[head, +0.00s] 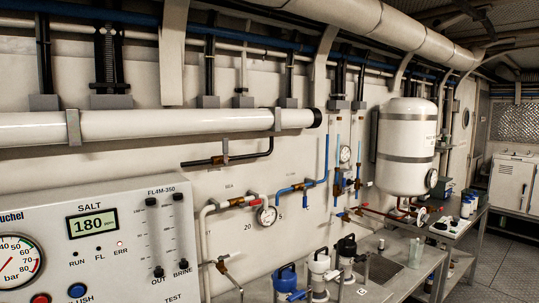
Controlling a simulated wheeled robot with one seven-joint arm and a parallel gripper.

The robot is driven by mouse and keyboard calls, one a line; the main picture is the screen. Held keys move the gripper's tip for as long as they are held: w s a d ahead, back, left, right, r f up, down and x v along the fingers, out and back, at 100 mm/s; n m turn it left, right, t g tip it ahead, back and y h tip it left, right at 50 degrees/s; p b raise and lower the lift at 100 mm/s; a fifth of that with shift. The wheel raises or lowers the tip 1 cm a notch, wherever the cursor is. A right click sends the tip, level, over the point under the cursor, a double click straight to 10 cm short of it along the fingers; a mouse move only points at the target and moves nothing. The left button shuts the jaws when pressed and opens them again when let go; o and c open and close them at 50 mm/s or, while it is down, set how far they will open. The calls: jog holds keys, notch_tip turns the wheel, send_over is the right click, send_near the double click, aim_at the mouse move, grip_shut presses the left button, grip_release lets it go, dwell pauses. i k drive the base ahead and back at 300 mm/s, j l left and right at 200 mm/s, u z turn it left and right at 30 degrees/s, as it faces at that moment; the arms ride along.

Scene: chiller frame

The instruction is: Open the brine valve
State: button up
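No valve in the head view carries a readable brine label, so I cannot tell which one is the brine valve. A brass valve (236,202) with a red and white handle sits on the white wall pipe beside a round gauge. Another brass valve (222,266) sits lower on a pipe right of the panel. The grey control panel (110,240) at lower left has two flow tubes, one marked BRINE (180,235), and a display reading 180. My gripper is not in view.
A metal bench (385,272) with blue, white and black capped filter housings stands at lower centre. A white tank (406,145) hangs on the wall above a second table. Large white pipes (150,126) run along the wall. Open floor (505,255) shows at right.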

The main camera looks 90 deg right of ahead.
aim_at(225, 140)
jog(key=z, duration=2.7)
